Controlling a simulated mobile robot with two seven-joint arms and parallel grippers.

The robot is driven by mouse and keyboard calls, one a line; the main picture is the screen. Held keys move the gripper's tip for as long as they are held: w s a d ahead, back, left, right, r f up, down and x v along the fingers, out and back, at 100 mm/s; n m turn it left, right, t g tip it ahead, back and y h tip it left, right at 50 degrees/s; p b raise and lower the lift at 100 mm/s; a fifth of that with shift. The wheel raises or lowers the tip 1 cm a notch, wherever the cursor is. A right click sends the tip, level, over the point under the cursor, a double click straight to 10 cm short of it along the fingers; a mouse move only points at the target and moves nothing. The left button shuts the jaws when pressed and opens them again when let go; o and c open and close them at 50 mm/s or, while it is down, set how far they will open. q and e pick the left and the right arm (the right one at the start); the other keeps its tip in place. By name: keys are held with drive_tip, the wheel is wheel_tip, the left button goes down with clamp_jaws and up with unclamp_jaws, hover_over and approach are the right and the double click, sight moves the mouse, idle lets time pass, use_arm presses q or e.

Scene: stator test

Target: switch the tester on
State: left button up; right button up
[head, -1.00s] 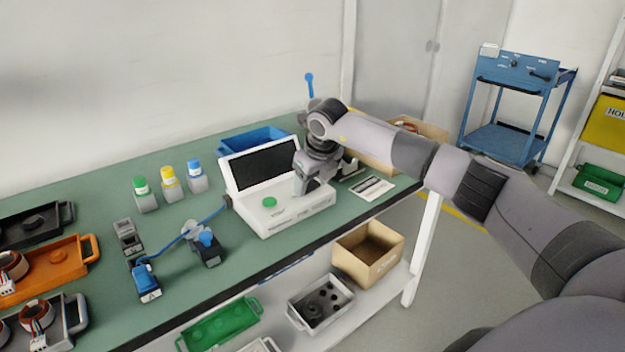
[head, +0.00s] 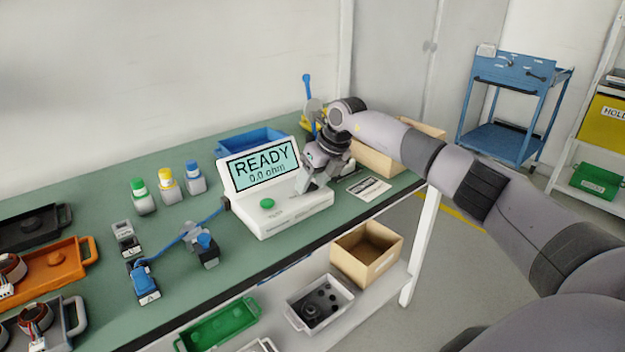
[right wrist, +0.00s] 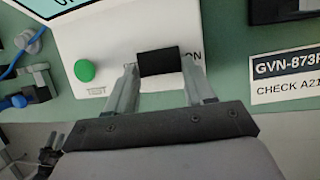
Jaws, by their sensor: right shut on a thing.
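The tester (head: 290,219) is a white box with a sloped screen on the green bench. Its screen (head: 262,166) is lit and reads "READY 0.0 ohm". A green button (head: 267,203) sits on its top at the left; it also shows in the right wrist view (right wrist: 85,70). My right gripper (head: 303,188) is at the right part of the tester's top. In the right wrist view its fingers stand on both sides of a black switch knob (right wrist: 159,62), shut on it. The knob lies beside the "ON" lettering, partly covering it. My left gripper is not in view.
A label card (head: 369,188) lies right of the tester. A blue bin (head: 250,141) is behind it. Several capped bottles (head: 167,182) and blue-handled probes (head: 203,245) stand to the left. An open cardboard box (head: 367,252) is on the lower shelf.

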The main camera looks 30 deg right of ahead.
drive_tip(key=o, duration=0.8)
drive_tip(key=shift+c, duration=0.2)
drive_tip(key=v, duration=0.7)
